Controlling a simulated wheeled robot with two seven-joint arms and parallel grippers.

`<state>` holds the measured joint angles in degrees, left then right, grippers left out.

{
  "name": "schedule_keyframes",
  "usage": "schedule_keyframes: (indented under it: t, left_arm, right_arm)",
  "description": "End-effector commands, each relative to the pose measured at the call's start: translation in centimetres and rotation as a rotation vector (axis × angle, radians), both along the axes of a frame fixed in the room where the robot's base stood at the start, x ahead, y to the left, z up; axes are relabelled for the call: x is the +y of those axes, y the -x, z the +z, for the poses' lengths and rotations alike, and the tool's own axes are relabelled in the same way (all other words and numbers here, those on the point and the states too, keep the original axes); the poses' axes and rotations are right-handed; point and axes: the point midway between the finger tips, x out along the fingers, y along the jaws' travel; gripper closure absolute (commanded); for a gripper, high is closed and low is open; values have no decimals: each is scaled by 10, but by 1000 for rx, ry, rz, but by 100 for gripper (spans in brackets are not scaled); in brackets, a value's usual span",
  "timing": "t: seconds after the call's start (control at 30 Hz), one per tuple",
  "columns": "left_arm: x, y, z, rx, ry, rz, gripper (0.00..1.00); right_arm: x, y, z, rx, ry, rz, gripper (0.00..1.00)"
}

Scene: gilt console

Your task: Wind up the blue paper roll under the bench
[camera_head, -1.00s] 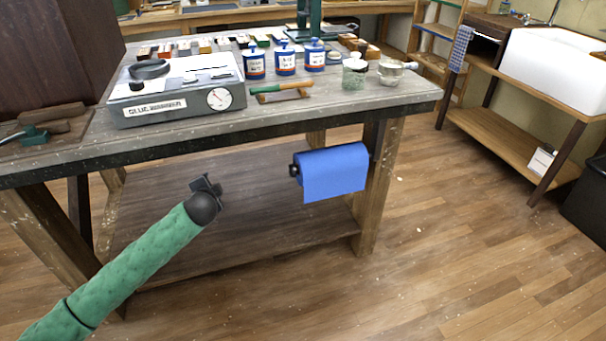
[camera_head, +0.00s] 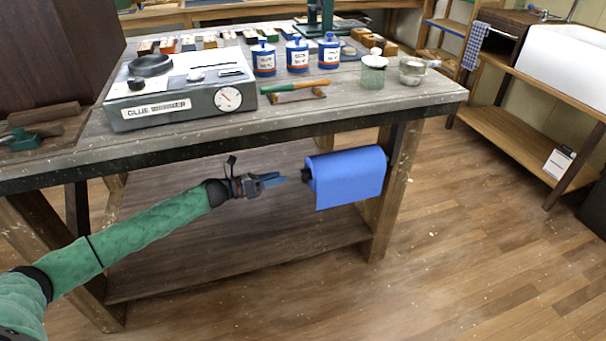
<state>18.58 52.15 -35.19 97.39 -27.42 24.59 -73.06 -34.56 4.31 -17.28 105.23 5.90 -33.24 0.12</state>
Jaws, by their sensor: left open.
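The blue paper roll (camera_head: 346,175) hangs under the front right of the bench top, with a short sheet hanging down from it. A dark knob or spindle end (camera_head: 307,175) sticks out of its left end. My left gripper (camera_head: 277,179) is under the bench's front edge, open and empty, with its fingers pointing right. Its tips are close to the dark end of the roll, with a small gap between them in the picture. My right gripper is not in view.
The bench top's dark front edge (camera_head: 250,139) runs just above my left gripper. A wooden lower shelf (camera_head: 240,255) lies below. A bench leg (camera_head: 396,190) stands right of the roll. A glue warmer (camera_head: 180,98), blue-topped tins and a glass jar (camera_head: 373,75) stand on the top.

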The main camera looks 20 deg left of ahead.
Motion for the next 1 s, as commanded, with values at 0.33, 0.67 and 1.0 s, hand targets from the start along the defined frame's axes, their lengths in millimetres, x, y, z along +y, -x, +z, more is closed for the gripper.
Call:
schedule_keyframes:
  t: [0.33,0.67,1.0]
  left_arm:
    - [-12,11,4,-159,-95,-87,40]
    - [-43,-10,5,-160,-94,-85,40]
    - [-71,-29,4,-158,-94,-84,40]
  right_arm:
    - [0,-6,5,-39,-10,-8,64]
    - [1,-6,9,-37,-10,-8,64]
    - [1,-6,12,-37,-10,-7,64]
